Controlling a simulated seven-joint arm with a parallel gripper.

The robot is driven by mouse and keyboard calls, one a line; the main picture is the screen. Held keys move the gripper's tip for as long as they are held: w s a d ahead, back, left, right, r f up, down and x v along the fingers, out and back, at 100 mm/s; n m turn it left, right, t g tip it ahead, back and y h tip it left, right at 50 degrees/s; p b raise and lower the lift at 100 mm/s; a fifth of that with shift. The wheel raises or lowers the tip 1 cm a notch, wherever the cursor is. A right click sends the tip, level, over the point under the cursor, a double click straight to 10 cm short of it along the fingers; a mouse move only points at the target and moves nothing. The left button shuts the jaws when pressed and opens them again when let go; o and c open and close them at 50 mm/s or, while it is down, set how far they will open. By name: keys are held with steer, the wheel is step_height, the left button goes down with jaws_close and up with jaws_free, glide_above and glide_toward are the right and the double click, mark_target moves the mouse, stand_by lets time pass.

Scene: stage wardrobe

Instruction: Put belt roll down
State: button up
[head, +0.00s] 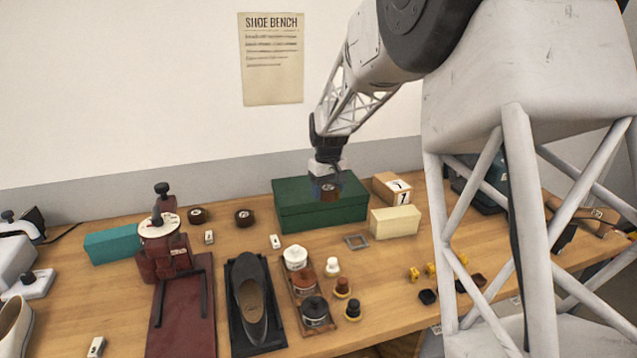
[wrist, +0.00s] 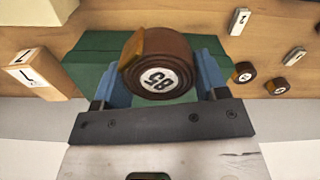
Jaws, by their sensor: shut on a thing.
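My gripper (head: 328,184) is shut on a brown belt roll (wrist: 158,66) with a round white number label. The blue fingers press on both its sides in the wrist view. In the head view the held belt roll (head: 329,193) is small and partly hidden by the fingers. It hangs over or just in front of the dark green box (head: 320,213); I cannot tell whether it touches the box. Two other belt rolls, the left one (head: 197,214) and the right one (head: 244,217), lie on the bench left of the green box, each behind a small white number marker.
A cardboard box marked 7 (head: 392,188) and a cream box (head: 395,222) stand right of the green box. A teal box (head: 113,243), a dark red press (head: 163,248), a black shoe (head: 252,300) and a tray of jars (head: 304,290) occupy the bench. Bare wood shows around the number markers (head: 275,241).

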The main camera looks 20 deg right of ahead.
steer(key=w, duration=0.5)
steer(key=w+d+f, duration=0.1)
steer(key=w, duration=0.4)
steer(key=w+d, duration=0.1)
steer(key=w, duration=0.4)
steer(key=shift+w+f, duration=0.15)
steer(key=shift+f, duration=0.05)
steer(key=shift+f, duration=1.75)
steer(key=shift+f, duration=0.15)
steer(key=o, duration=1)
steer(key=shift+c, duration=0.2)
step_height(320, 180, up, 12)
steer(key=shift+r, duration=0.2)
